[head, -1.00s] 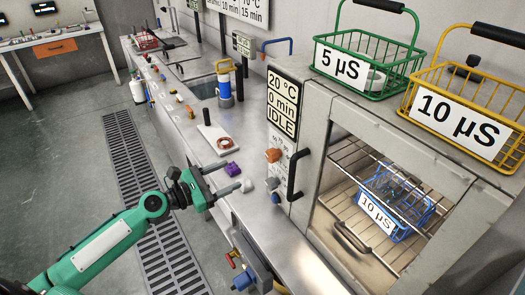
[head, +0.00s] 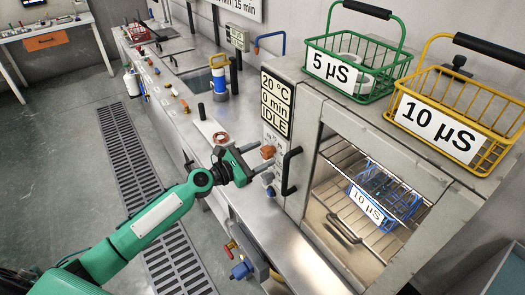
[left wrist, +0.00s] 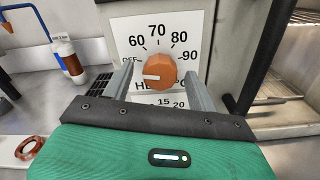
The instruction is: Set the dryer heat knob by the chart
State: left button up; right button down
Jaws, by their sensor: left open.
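The dryer (head: 318,107) stands at the right, its display (head: 276,103) reading 20 °C, 0 min, IDLE. Its orange heat knob (head: 267,152) is on the front panel. In the left wrist view the heat knob (left wrist: 161,71) sits under a scale (left wrist: 158,30) marked OFF, 60, 70, 80, 90; its white mark points left, near the OFF side. My left gripper (left wrist: 159,76) is open, with one finger to each side of the knob; contact cannot be told. My right gripper is not in view.
A black door handle (head: 291,171) is close right of the knob. A lower knob (head: 270,191) sits below it. A blue basket marked 10 µS (head: 366,205) is inside the dryer; green (head: 343,67) and yellow (head: 436,113) baskets stand on top. Bench clutter lies left.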

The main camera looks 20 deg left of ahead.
pick_arm(q)
jog(key=shift+w+d, duration=0.4)
jog(key=shift+w, duration=0.1)
jog(key=c, duration=1)
